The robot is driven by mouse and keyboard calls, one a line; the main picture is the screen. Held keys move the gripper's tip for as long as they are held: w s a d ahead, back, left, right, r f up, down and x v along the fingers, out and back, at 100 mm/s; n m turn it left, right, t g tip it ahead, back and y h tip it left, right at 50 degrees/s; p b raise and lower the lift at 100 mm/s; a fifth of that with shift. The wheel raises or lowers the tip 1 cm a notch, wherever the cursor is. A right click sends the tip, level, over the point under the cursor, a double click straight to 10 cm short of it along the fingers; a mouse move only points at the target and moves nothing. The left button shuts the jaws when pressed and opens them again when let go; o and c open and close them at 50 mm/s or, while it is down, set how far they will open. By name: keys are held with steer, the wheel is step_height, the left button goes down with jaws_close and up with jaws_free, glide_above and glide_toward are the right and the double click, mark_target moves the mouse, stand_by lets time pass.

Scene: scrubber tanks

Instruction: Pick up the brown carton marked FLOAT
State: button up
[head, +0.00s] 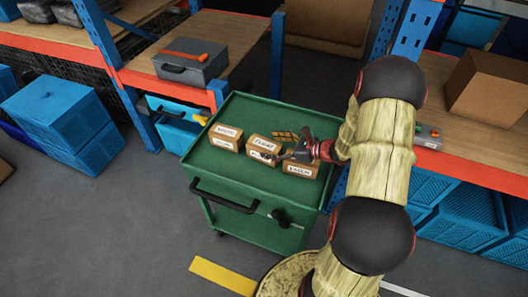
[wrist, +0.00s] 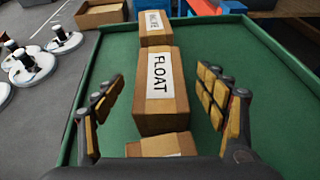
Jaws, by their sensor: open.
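The brown carton marked FLOAT (head: 262,148) is the middle one of three cartons on a green cart. In the wrist view the FLOAT carton (wrist: 160,108) stands ahead, with its white label facing up. My gripper (head: 279,147) is over the cart, just right of that carton in the head view. In the wrist view my open gripper (wrist: 160,78) has one finger to each side of the carton, with green surface showing between fingers and carton. Nothing is held. The carton's lower sides are partly hidden.
Another labelled carton (head: 226,137) stands left of FLOAT, and a third carton (head: 300,167) stands right, close to my gripper. The green cart (head: 238,178) has a raised rim. A grey toolbox (head: 190,63) sits on a shelf behind. Orange-edged shelving flanks the cart.

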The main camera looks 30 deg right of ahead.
steer(key=shift+w+a+f, duration=0.2)
steer(key=shift+w+a, duration=0.1)
steer(key=shift+w, duration=0.25)
steer(key=shift+c, duration=0.2)
steer(key=c, duration=1.5)
steer(key=shift+o, duration=0.2)
